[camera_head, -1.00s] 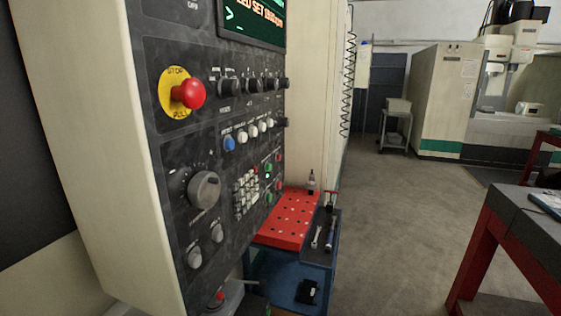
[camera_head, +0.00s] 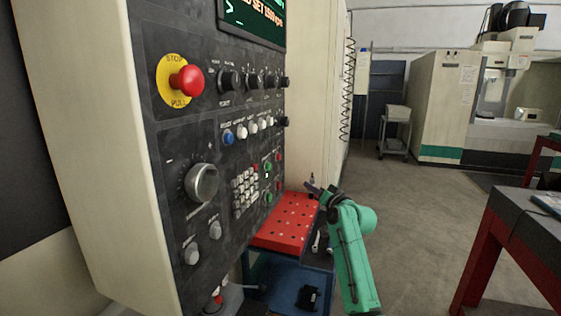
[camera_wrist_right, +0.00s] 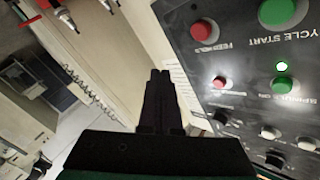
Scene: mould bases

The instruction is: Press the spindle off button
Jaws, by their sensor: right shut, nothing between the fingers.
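The control panel (camera_head: 190,130) stands on the left of the head view. In the right wrist view the red button (camera_wrist_right: 219,82) beside the green SPINDLE ON button (camera_wrist_right: 284,88) looks like the spindle off button; its label is too small to read. A green lamp (camera_wrist_right: 282,66) glows above SPINDLE ON. My right gripper (camera_head: 309,186) is shut and empty, to the right of the buttons and apart from the panel. Its fingertips (camera_wrist_right: 160,74) point along the panel's edge.
The red FEED HOLD button (camera_wrist_right: 204,31) and green CYCLE START button (camera_wrist_right: 283,12) neighbour the spindle buttons. A red emergency stop (camera_head: 187,81) is higher on the panel. A red perforated tray (camera_head: 285,229) on a blue cart lies below. Open floor is to the right.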

